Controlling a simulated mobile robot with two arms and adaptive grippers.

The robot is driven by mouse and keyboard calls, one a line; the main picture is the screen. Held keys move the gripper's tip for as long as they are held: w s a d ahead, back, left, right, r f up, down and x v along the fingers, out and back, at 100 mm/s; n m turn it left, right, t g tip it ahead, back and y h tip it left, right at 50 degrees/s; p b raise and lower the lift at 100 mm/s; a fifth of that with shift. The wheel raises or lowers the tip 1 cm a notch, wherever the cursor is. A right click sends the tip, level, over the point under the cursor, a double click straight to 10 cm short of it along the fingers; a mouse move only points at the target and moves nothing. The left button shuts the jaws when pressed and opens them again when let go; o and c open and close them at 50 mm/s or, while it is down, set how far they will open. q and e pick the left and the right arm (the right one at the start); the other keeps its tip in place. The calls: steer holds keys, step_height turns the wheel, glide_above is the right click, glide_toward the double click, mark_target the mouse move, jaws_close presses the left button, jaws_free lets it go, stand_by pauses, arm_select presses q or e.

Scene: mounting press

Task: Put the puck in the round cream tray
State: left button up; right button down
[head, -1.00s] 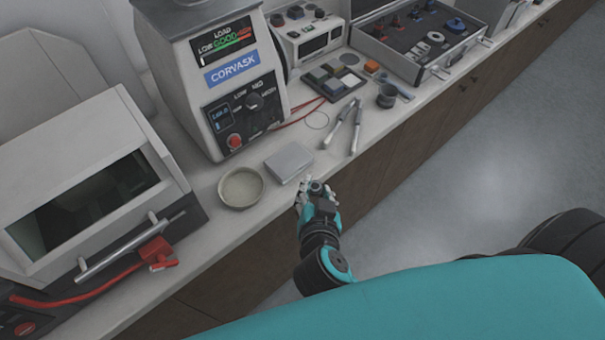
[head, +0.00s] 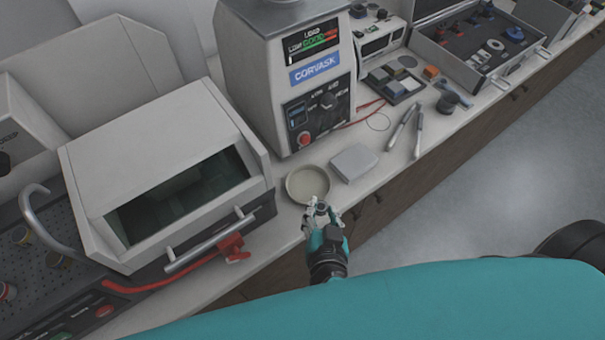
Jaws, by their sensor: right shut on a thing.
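The round cream tray (head: 293,193) sits on the bench in front of the Corvask press. It looks empty. My right gripper (head: 320,207) is just off the tray's near rim, at the bench's front edge. It is shut on a small dark round piece, which looks like the puck (head: 321,207). Most of the piece is hidden by the fingers. I cannot tell whether the gripper overhangs the rim. My left gripper is not in view.
A grey flat box (head: 355,163) lies just right of the tray. The Corvask press (head: 300,90) stands behind it. Tongs (head: 404,130) lie further right.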

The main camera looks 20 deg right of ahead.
steer(key=w+p, duration=0.1)
steer(key=w, duration=0.4)
steer(key=shift+w+d, duration=0.15)
steer(key=w, duration=0.4)
steer(key=w+f, duration=0.1)
steer(key=w, duration=0.1)
steer(key=shift+w+p, duration=0.1)
steer(key=shift+p, duration=0.25)
steer(key=shift+w+f, duration=0.1)
steer(key=shift+f, duration=0.05)
step_height(320, 180, down, 3)
steer(key=b, duration=0.2)
steer(key=shift+f+b, duration=0.15)
steer(key=shift+b, duration=0.2)
steer(key=shift+f, duration=0.1)
steer(key=shift+f+b, duration=0.2)
steer(key=shift+b, duration=0.1)
steer(key=c, duration=1.3)
jaws_free()
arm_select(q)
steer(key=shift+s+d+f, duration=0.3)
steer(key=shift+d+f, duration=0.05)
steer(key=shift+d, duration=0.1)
arm_select(e)
steer(key=shift+o, duration=0.2)
